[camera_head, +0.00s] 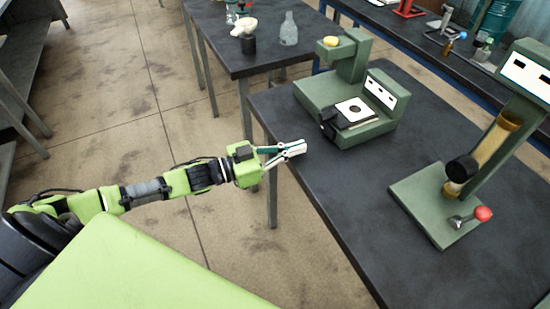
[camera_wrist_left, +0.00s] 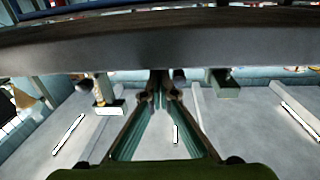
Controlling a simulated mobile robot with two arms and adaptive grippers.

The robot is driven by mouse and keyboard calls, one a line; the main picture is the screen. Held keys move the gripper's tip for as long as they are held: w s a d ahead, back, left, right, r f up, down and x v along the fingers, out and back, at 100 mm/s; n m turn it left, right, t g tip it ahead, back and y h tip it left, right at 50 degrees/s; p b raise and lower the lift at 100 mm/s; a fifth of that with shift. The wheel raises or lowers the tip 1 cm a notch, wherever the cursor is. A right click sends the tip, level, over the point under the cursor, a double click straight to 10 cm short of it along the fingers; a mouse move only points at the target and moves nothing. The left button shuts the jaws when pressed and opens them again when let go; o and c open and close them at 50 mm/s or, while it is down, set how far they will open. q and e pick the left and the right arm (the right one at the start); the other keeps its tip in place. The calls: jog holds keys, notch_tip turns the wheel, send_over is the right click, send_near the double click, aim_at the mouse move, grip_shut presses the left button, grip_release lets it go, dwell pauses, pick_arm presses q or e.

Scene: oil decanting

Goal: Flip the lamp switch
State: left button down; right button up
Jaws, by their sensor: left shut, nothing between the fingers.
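My left gripper (camera_head: 303,150) is near the left edge of the dark table, just left of a green instrument (camera_head: 350,88). Its fingers are shut and empty; in the left wrist view they converge (camera_wrist_left: 160,84). The green instrument has a yellow knob (camera_head: 331,41) on top, a stage with a white plate (camera_head: 355,110) and a black part (camera_head: 327,125) at its front left. A second green stand (camera_head: 440,205) at the right has an amber tube and a red-tipped lever (camera_head: 483,213). I cannot tell which part is the lamp switch. My right gripper is not in view.
The dark table (camera_head: 335,210) is bare in front of the instrument. A back-left table (camera_head: 215,35) holds a clear flask (camera_head: 289,30) and a black cup with a white lump (camera_head: 246,38). In the wrist view, the table edge (camera_wrist_left: 160,45) fills the top band.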

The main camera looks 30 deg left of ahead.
pick_arm(q)
jog(key=shift+s+d+b+v, duration=0.1)
jog(key=shift+s+d+v, duration=0.05)
jog(key=shift+v, duration=0.8)
jog(key=shift+s+d+b+v, duration=0.1)
jog(key=shift+d+v, duration=0.05)
jog(key=shift+v, duration=0.85)
jog(key=shift+s+d+b+v, duration=0.1)
jog(key=shift+s+d+v, duration=0.05)
jog(key=shift+v, duration=0.8)
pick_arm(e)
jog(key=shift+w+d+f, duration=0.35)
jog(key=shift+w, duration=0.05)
pick_arm(q)
jog(key=shift+r, duration=0.1)
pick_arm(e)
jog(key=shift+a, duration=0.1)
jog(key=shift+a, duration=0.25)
